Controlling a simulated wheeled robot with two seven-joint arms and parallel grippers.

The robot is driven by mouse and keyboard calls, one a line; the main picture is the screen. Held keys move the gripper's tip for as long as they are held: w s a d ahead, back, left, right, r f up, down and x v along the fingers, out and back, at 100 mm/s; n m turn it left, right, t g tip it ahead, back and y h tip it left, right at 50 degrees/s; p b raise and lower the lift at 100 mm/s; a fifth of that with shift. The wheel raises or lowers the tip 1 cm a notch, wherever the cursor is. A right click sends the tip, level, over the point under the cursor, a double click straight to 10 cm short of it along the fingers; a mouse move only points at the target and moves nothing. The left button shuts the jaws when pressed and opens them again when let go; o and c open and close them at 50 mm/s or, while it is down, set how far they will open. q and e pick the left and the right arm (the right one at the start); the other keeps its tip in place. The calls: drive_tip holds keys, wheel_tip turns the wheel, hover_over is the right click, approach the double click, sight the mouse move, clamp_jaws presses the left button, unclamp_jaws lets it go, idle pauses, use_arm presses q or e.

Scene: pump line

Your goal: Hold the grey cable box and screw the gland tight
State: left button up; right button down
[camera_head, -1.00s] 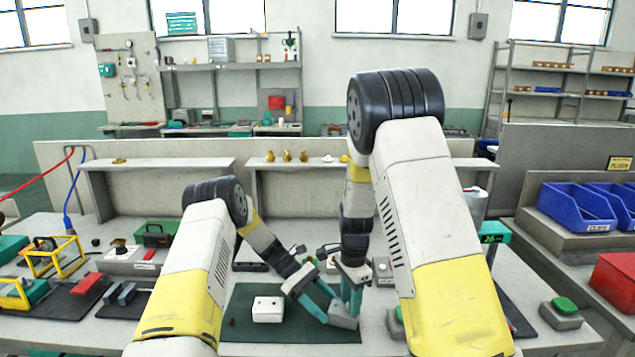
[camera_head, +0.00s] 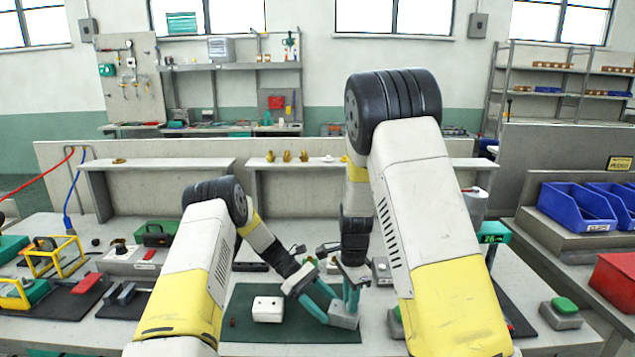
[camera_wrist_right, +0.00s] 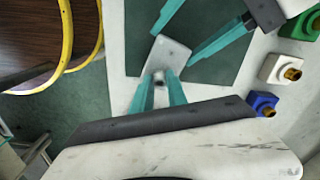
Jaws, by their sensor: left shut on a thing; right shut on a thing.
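The grey cable box (camera_head: 343,318) is at the right part of the dark green mat (camera_head: 245,333). My left gripper (camera_head: 328,303) comes from the left and is shut on the box, with one teal finger on each side in the right wrist view. My right gripper (camera_head: 351,305) points down at the box and is shut on the gland (camera_wrist_right: 159,77) at its edge.
A white box (camera_head: 267,309) lies on the mat to the left. In the right wrist view, a green box (camera_wrist_right: 301,25), a white box (camera_wrist_right: 281,68) and a blue box (camera_wrist_right: 263,103) with brass fittings stand at the right. A green button (camera_head: 563,305) stands farther right.

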drive_tip(key=m, duration=0.3)
drive_tip(key=shift+m, duration=0.4)
drive_tip(key=m, duration=1.7)
drive_tip(key=shift+m, duration=0.3)
drive_tip(key=m, duration=0.6)
drive_tip(key=shift+f, duration=0.1)
drive_tip(key=shift+d+f+m, duration=0.1)
drive_tip(key=shift+m, duration=0.7)
